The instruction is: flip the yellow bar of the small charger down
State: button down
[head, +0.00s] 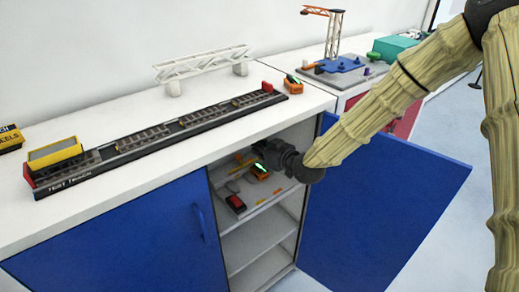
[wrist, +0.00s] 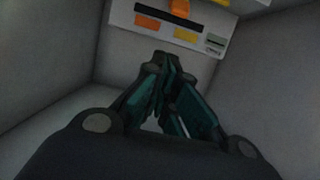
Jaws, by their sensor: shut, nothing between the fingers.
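My gripper (wrist: 167,62) is shut and empty, its fingers together, in the wrist view. In the head view it (head: 268,152) reaches into the open cabinet (head: 283,244). Beyond the fingertips in the wrist view is a pale panel (wrist: 208,43) with a black slot, an orange patch and a yellow bar-like patch (wrist: 187,34). An orange piece (wrist: 180,7) stands above the slot. I cannot tell whether the fingers touch the panel. A small orange box with a green top (head: 259,173) sits on the upper shelf below my gripper. I cannot tell which thing is the small charger.
A red and black block (head: 235,203) lies on the same shelf. The blue cabinet door (head: 383,205) stands open on the right. A long rail model (head: 150,138), a white truss bridge (head: 203,66) and another small orange box (head: 293,85) are on the white counter (head: 120,101).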

aim_at(251, 160)
jog(key=p+x, duration=0.1)
jog(key=x, duration=0.6)
jog(key=shift+w+a, duration=0.1)
jog(key=shift+f, duration=0.25)
jog(key=shift+s+d+f+p, duration=0.3)
jog(key=shift+s+d+f, duration=0.2)
jog(key=shift+s, duration=0.1)
jog(key=shift+s+d+f+p, duration=0.25)
jog(key=shift+s+d+f, duration=0.1)
jog(key=shift+s+f, duration=0.25)
jog(key=shift+s+r, duration=0.1)
jog(key=shift+b, duration=0.35)
